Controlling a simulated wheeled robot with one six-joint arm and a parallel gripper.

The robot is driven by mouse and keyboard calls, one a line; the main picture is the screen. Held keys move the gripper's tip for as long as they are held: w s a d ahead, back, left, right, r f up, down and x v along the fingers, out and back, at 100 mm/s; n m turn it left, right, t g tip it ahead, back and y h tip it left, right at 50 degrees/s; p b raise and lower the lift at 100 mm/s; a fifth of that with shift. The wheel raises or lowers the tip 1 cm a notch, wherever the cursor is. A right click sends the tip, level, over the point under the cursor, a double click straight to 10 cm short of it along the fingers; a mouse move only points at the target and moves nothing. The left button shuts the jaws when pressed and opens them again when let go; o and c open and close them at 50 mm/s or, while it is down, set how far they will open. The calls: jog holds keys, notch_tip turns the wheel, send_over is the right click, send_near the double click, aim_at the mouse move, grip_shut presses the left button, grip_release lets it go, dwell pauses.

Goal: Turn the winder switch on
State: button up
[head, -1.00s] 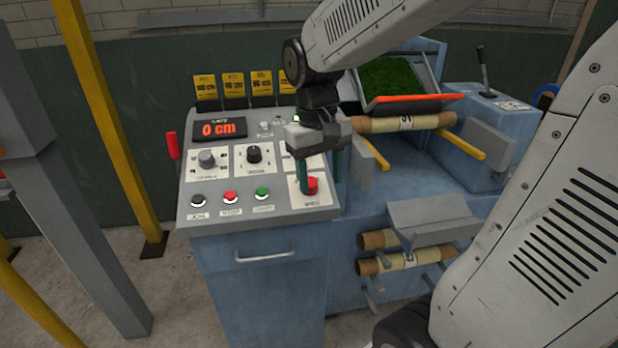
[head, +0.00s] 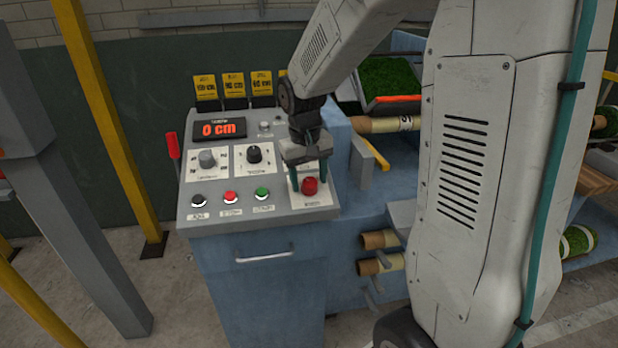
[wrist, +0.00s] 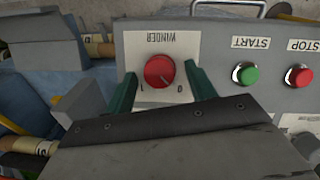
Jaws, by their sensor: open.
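The winder switch is a round red knob (head: 310,186) on a white plate at the lower right of the grey control panel. The wrist view shows the knob (wrist: 159,71) upside down, with the label WINDER and the marks 0 and 1. A small light mark on the knob appears to point towards 0. My gripper (head: 309,182) is open above the panel, with its teal fingers pointing down. In the wrist view my gripper (wrist: 161,84) has one finger on each side of the knob, with gaps visible. I cannot tell how far down the fingertips reach.
The green start button (wrist: 246,75) and red stop button (wrist: 299,76) lie beside the winder plate. A display (head: 219,129) reads 0 cm. Dial knobs (head: 254,154) sit behind the buttons. Rolls (head: 380,239) are on the blue machine to the right.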

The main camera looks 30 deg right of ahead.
jog(key=shift+f, duration=0.1)
jog(key=c, duration=1)
jog(key=shift+o, duration=0.2)
jog(key=shift+m, duration=0.3)
jog(key=m, duration=0.1)
jog(key=m+y, duration=0.1)
jog(key=m, duration=0.2)
jog(key=shift+s+d+t, duration=0.1)
jog(key=shift+d+t, duration=0.15)
jog(key=shift+t, duration=0.05)
jog(key=m, duration=0.2)
jog(key=m+t+y, duration=0.1)
jog(key=m, duration=0.1)
jog(key=shift+s+d+y, duration=0.1)
jog(key=shift+y, duration=0.2)
jog(key=m, duration=0.2)
jog(key=m+t, duration=0.1)
jog(key=m, duration=0.1)
jog(key=shift+s+m+t+y, duration=0.15)
jog(key=shift+m+t+y, duration=0.15)
jog(key=shift+s+m+t, duration=0.1)
jog(key=shift+m+t, duration=0.5)
jog(key=shift+m, duration=1.3)
